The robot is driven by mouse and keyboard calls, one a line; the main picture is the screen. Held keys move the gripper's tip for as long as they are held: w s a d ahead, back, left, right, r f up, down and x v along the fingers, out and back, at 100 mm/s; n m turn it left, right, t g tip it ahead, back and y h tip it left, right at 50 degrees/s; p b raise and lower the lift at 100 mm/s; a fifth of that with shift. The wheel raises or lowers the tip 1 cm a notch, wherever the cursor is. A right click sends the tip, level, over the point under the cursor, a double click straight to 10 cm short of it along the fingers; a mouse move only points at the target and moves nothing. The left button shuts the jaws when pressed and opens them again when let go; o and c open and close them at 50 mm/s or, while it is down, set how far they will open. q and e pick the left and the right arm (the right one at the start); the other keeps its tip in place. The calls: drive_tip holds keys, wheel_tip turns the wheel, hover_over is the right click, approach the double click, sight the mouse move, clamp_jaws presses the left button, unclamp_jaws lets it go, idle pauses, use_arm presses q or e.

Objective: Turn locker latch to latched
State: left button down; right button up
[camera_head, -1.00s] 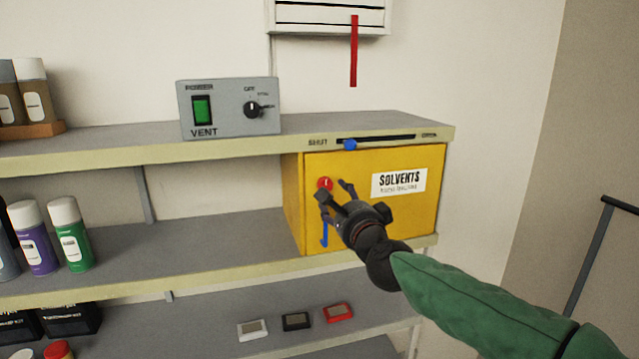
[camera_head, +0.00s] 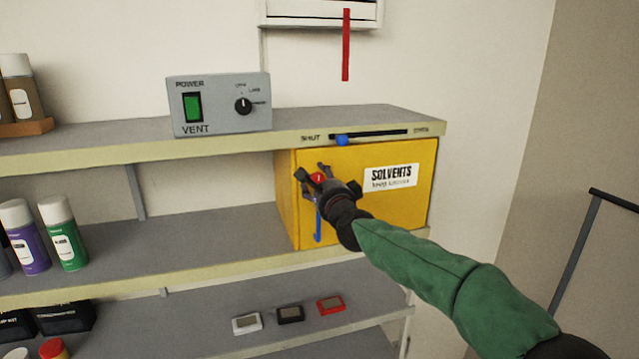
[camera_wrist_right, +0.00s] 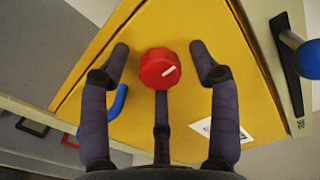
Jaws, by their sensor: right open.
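The yellow solvents locker (camera_head: 350,205) stands on the middle shelf at the right, its door closed. My right gripper (camera_head: 314,172) is open in front of the knob. In the right wrist view its fingers (camera_wrist_right: 160,62) stand either side of the knob, with gaps showing. A blue hook handle (camera_head: 318,225) is below the knob, partly hidden by the gripper. My left gripper is not in view.
A blue slider (camera_head: 342,140) on the shelf edge above sits near SHUT. A vent box (camera_head: 219,104) with a green switch and dial stands on the top shelf. Spray cans (camera_head: 63,233) stand at left. A red strip (camera_head: 346,45) hangs above.

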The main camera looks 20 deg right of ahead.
drive_tip(key=c, duration=1.1)
drive_tip(key=shift+c, duration=0.2)
drive_tip(key=shift+n, duration=0.3)
drive_tip(key=n+p, duration=0.1)
drive_tip(key=n, duration=0.2)
drive_tip(key=shift+n+p, duration=0.3)
drive_tip(key=shift+n, duration=0.1)
drive_tip(key=n+p, duration=0.1)
drive_tip(key=n, duration=0.3)
drive_tip(key=shift+n+p, duration=0.3)
drive_tip(key=shift+p, duration=0.05)
drive_tip(key=n+p, duration=0.2)
drive_tip(key=n, duration=0.2)
drive_tip(key=n+p, duration=0.1)
drive_tip(key=n, duration=0.3)
drive_tip(key=shift+n, duration=0.3)
drive_tip(key=shift+n+p, duration=0.3)
